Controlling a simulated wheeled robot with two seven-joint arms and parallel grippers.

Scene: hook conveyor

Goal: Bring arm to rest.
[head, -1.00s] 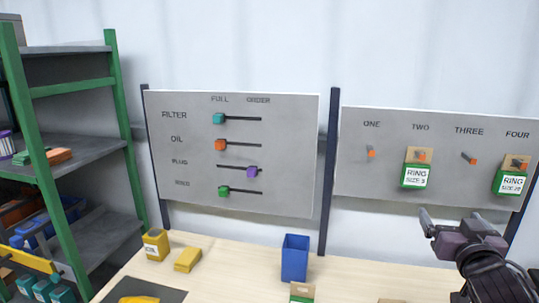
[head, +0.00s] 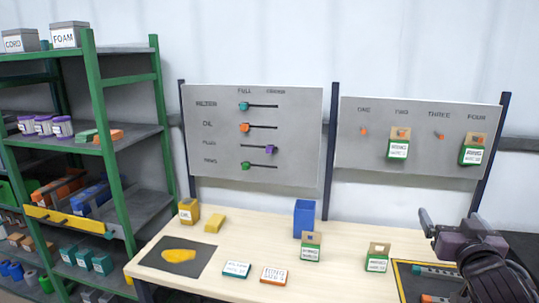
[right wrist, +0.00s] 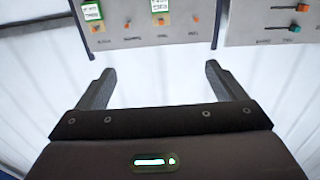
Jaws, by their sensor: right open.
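My right gripper (head: 427,222) is at the right of the head view, raised over the right part of the table, in front of the hook board (head: 350,160). In the right wrist view its two fingers (right wrist: 155,88) are spread apart with nothing between them. The hook board also shows upside down at the top of that view (right wrist: 140,35). Green-and-white ring packs hang under TWO (head: 398,148) and FOUR (head: 473,155). The orange-tipped hooks under ONE (head: 364,132) and THREE (head: 439,136) are bare. My left gripper is not in view.
The table (head: 340,270) holds a blue bin (head: 304,218), two green-labelled packs (head: 311,248) (head: 377,257), flat cards, yellow blocks and a dark mat (head: 205,258). A slider board (head: 300,185) stands behind. A green-framed shelf (head: 118,140) fills the left. A black-and-yellow tray (head: 400,280) lies at right.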

